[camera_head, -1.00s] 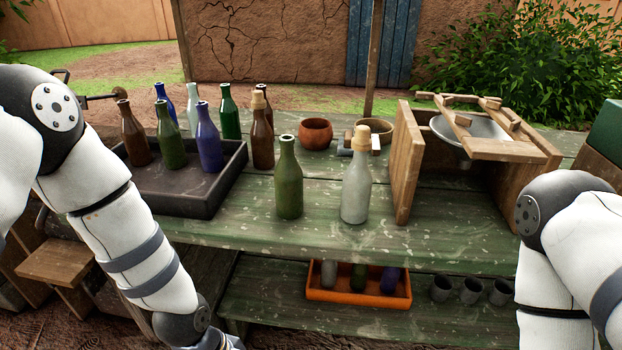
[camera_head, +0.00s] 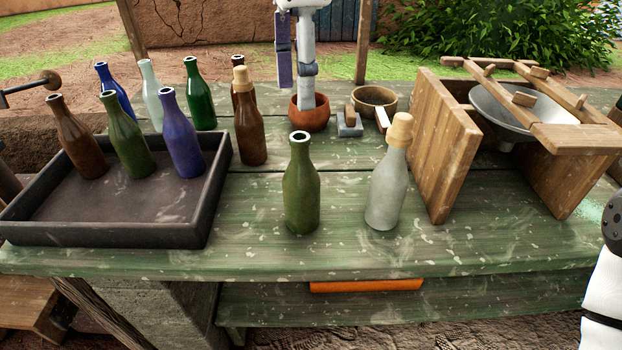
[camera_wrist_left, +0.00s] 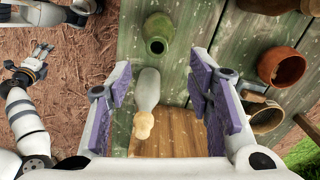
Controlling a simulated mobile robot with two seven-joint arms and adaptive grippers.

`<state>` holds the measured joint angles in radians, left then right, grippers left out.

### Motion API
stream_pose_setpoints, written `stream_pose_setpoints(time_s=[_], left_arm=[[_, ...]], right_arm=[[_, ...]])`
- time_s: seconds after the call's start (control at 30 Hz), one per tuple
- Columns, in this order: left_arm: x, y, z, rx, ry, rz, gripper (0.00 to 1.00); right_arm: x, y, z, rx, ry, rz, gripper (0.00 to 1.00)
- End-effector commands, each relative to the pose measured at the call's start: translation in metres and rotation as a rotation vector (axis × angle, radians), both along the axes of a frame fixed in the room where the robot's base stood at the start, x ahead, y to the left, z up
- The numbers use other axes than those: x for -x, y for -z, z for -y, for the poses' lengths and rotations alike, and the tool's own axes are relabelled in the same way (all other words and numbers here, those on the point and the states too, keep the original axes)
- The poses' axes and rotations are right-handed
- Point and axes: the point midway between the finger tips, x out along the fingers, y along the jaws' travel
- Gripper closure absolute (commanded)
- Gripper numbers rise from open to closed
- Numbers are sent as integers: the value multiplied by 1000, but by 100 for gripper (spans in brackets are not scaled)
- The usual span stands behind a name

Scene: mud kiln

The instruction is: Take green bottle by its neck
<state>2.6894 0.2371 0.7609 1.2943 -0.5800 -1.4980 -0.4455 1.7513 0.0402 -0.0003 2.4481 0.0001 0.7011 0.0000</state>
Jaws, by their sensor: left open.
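A green bottle (camera_head: 301,195) stands upright and uncorked near the front of the green table. In the left wrist view its open mouth (camera_wrist_left: 157,45) faces up, beyond the fingertips. My left gripper (camera_head: 294,90) hangs fingers down at the top middle of the head view, in front of the reddish bowl, above and apart from the bottle. In the left wrist view its two purple-padded fingers (camera_wrist_left: 158,72) are spread wide and hold nothing. My right gripper (camera_wrist_left: 40,62) is small at the left of the wrist view; its jaws are unclear.
A pale corked bottle (camera_head: 388,185) stands just right of the green one. A brown corked bottle (camera_head: 250,130) is behind left. A dark tray (camera_head: 110,236) holds several bottles, some also green. A wooden frame (camera_head: 450,150) with a metal basin stands right. A reddish bowl (camera_head: 318,118) is behind.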

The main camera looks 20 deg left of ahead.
Motion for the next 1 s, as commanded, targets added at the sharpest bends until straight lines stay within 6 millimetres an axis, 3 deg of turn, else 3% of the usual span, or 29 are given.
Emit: stream_pose_setpoints(time_s=[0.1,0.5,0.77,1.0], left_arm=[[1,24,0,1,1,0,53],[-7,89,0,2,0,1,53],[-7,96,0,2,-2,5,53],[-7,96,0,1,-1,5,100]], right_arm=[[0,-2,0,0,0,1,29],[1,-1,0,0,0,0,29],[0,-2,0,0,0,1,29],[0,-2,0,0,-1,0,29]])
